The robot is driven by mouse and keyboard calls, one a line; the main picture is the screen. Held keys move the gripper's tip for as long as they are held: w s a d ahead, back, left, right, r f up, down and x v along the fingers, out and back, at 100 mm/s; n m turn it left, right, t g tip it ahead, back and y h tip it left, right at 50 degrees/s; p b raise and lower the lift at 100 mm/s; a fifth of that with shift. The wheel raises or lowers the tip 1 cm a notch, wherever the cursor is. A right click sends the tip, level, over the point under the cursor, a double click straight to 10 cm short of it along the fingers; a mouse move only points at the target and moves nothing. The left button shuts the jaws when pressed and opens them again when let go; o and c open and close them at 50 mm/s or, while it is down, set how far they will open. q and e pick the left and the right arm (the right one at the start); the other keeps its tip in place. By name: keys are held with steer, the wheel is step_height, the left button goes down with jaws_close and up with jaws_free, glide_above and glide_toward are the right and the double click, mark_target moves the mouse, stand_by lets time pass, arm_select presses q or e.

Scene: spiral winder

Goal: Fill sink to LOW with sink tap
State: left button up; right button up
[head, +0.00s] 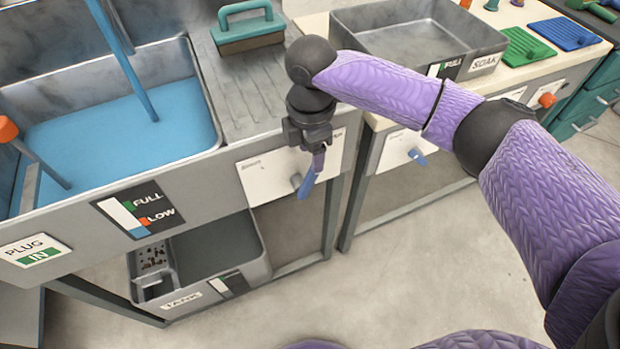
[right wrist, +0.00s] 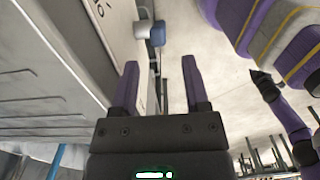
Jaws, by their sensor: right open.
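The sink (head: 205,100) at the left holds blue water (head: 90,135), and a blue stream (head: 130,75) runs down into it. Its FULL/LOW gauge (head: 138,210) shows a short blue part at the bottom of a white bar, beside LOW. My right gripper (head: 318,158) is in front of the white panel right of the gauge. A grey knob with a blue lever (head: 308,184) on that panel is close to it; its label is unreadable. The right wrist view shows open, empty fingers (right wrist: 158,85) and a blue-ended knob (right wrist: 157,35) beyond their tips.
A PLUG sign (head: 35,250) reads IN. A grey tank (head: 250,235) sits below the counter. The SOAK basin (head: 410,35) stands at right, with another blue lever (head: 417,157) below it. A green-handled block (head: 248,30) rests on the drainboard.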

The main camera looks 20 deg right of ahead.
mark_target(311, 177)
step_height(311, 177, down, 8)
steer(key=b, duration=0.3)
steer(key=shift+r, duration=0.1)
arm_select(q)
steer(key=f, duration=0.3)
steer(key=shift+s+a+f, duration=0.1)
steer(key=shift+s+f, duration=0.15)
steer(key=shift+f, duration=0.15)
arm_select(e)
steer(key=shift+c, duration=0.3)
steer(key=c, duration=0.7)
arm_select(q)
steer(key=shift+s+g, duration=0.3)
steer(key=shift+s, duration=0.15)
arm_select(e)
jaws_close()
arm_select(q)
steer(key=shift+w, duration=0.15)
steer(key=shift+w, duration=0.35)
steer(key=shift+s, duration=0.35)
